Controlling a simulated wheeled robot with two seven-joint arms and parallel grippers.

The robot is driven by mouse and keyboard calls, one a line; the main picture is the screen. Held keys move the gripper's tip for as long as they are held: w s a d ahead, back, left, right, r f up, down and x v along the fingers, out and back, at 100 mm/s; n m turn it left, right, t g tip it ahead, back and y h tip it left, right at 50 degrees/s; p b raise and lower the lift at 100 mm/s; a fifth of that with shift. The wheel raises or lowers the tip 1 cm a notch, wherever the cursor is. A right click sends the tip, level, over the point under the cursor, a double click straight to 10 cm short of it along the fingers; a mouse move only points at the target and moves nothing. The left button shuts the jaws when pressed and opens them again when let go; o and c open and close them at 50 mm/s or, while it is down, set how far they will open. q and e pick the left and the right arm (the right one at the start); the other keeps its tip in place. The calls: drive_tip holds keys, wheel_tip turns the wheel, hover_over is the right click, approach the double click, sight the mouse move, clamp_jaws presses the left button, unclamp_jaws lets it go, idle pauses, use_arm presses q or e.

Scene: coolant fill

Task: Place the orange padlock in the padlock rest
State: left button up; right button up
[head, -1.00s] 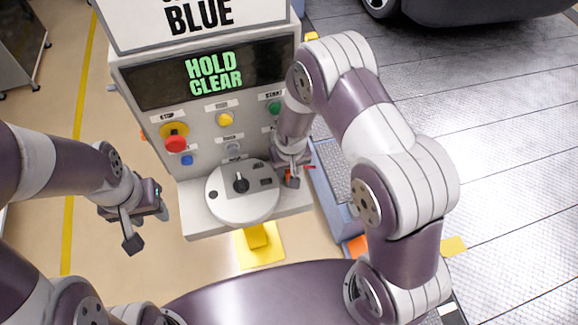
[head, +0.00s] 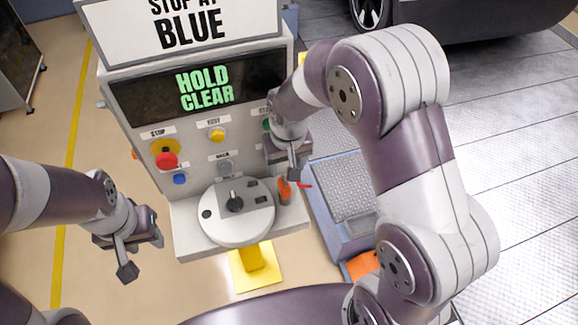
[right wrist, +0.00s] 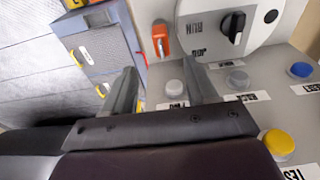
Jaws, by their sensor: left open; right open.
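The orange padlock (head: 284,192) is on the console's front ledge (head: 295,217), just right of the round white dial plate (head: 238,228). It also shows in the right wrist view (right wrist: 160,40), beyond my fingertips and beside the dial plate. My right gripper (head: 290,166) is open and empty, just above and behind the padlock, apart from it; its spread fingers show in the right wrist view (right wrist: 162,88). The padlock rest is not clearly distinguishable, so I cannot tell whether the padlock sits in it. My left gripper (head: 142,254) is open and empty, left of the console.
The console panel has a red stop button (head: 166,160), a blue button (head: 180,179), a yellow button (head: 217,135) and a green-lettered display (head: 204,87). A grey-blue box (head: 343,190) stands right of the ledge. Floor left of the console is clear.

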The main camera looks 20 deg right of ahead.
use_arm(q)
drive_tip(key=shift+w, duration=0.15)
use_arm(e)
drive_tip(key=s+d+r, duration=0.1)
drive_tip(key=s+d, duration=0.1)
drive_tip(key=s, duration=0.4)
drive_tip(key=s+d+r, duration=0.2)
drive_tip(key=s+d, duration=0.1)
drive_tip(key=s, duration=0.3)
drive_tip(key=shift+d, duration=0.35)
use_arm(q)
drive_tip(key=shift+s, duration=0.2)
use_arm(e)
drive_tip(key=shift+s+r, duration=0.1)
drive_tip(key=shift+s, duration=0.15)
use_arm(q)
drive_tip(key=shift+w, duration=0.15)
use_arm(e)
drive_tip(key=shift+w, duration=0.15)
